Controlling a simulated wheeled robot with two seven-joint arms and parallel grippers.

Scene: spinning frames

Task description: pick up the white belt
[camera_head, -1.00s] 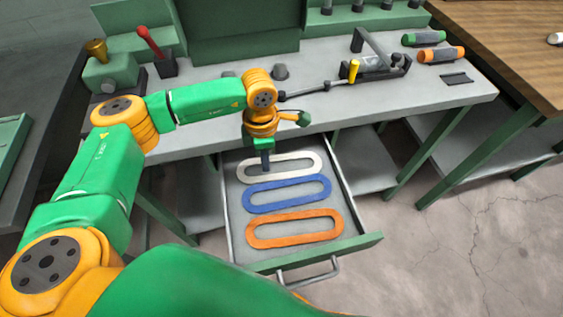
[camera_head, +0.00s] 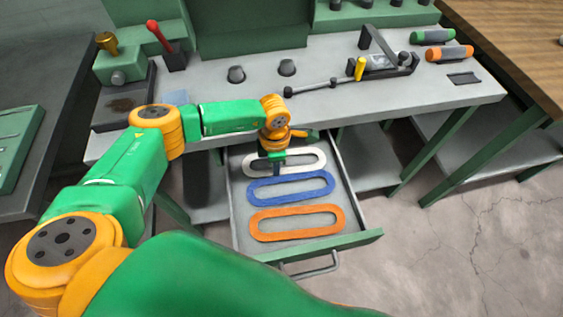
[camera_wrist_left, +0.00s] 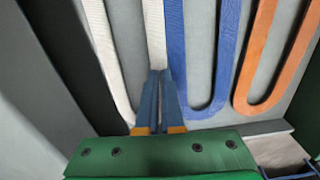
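The white belt (camera_head: 312,160) is a flat elongated loop lying in the open drawer (camera_head: 240,222), farthest back of three belts. My left gripper (camera_head: 277,168) points down over the belt's left part. In the left wrist view its two slim blue-grey fingers (camera_wrist_left: 158,85) are close together. Their tips meet one strand of the white belt (camera_wrist_left: 153,35) and hide part of it. I cannot tell whether they pinch it. My right gripper is out of view.
A blue belt (camera_head: 290,199) and an orange belt (camera_head: 297,234) lie nearer in the drawer. The drawer's front handle (camera_head: 318,270) sticks out.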

